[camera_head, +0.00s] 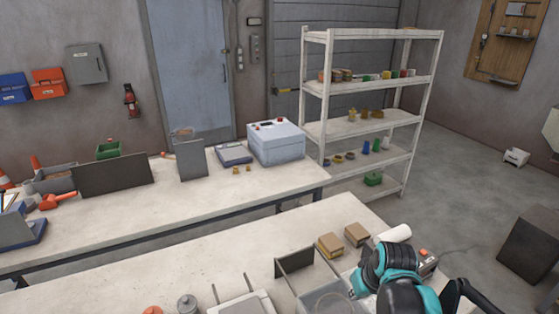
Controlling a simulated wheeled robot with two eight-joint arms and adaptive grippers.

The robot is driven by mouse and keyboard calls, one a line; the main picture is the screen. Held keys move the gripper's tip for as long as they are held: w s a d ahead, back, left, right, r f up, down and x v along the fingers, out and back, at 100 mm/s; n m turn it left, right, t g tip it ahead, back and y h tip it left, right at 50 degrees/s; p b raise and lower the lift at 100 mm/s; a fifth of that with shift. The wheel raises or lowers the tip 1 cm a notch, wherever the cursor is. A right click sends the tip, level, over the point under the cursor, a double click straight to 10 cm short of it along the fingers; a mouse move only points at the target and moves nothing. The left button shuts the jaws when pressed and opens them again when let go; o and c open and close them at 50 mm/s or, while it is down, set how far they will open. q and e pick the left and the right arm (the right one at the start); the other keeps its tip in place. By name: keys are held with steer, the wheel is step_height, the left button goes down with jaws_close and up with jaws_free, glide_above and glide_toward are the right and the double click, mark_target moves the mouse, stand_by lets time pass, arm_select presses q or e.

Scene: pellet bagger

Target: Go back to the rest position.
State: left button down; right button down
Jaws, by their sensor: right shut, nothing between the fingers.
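My right arm, teal and black, comes in at the bottom right over the near table (180,262). My right gripper (354,291) is small and partly covered by my own wrist. It is shut and empty, at the right edge of a clear round container (327,300); I cannot tell whether it touches it. My left gripper is not in view.
A grey upright panel (295,261), two small boxes (330,245) (357,234), a white roll (394,233) and a red-buttoned box (427,262) surround my right arm. A grey canister (187,304) stands at the front. The near table's left part is clear.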

steer(key=s+a+f+m+t+b, duration=0.1)
steer(key=s+a+f+t+b, duration=0.2)
steer(key=s+a+f+b, duration=0.3)
steer(key=s+f+b, duration=0.1)
steer(key=s+b, duration=0.1)
steer(key=shift+s+a+f+b, duration=0.2)
steer(key=shift+f+b, duration=0.15)
steer(key=shift+b, duration=0.05)
stand_by(1.6)
